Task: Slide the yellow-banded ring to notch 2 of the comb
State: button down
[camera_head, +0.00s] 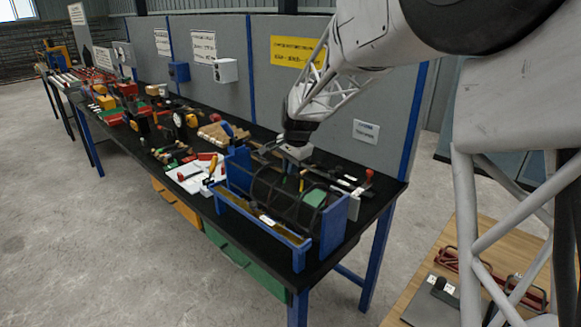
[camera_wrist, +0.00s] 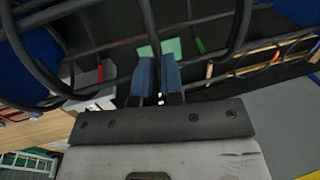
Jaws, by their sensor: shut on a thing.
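The rebar cage stands between two blue end plates (camera_head: 333,226) on the black bench, with several dark rings (camera_head: 262,188) around its long bars. My gripper (camera_head: 297,168) reaches down onto the cage from above. In the wrist view my gripper (camera_wrist: 159,72) has its blue fingers closed on a thin dark ring (camera_wrist: 149,25), seen nearly edge-on. A small yellow mark (camera_head: 301,185) shows just below my gripper in the head view; I cannot tell clearly that it is the held ring's band. A blue rail (camera_head: 258,226) with a white label runs along the cage's front; its notches are too small to make out.
Other dark rings (camera_wrist: 243,25) and bars lie close on both sides of my fingers. A green block (camera_head: 314,198) shows through the cage. Red-handled tools, white sheets (camera_head: 190,178) and wooden pieces (camera_head: 215,135) crowd the bench to the left. A grey panel stands behind.

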jog(key=shift+s, duration=0.1)
jog(key=c, duration=1.2)
grip_release()
jog(key=shift+c, duration=0.2)
jog(key=shift+d, duration=0.1)
notch_tip(320, 180, up, 8)
jog(key=s+d, duration=0.1)
jog(key=shift+f, duration=0.15)
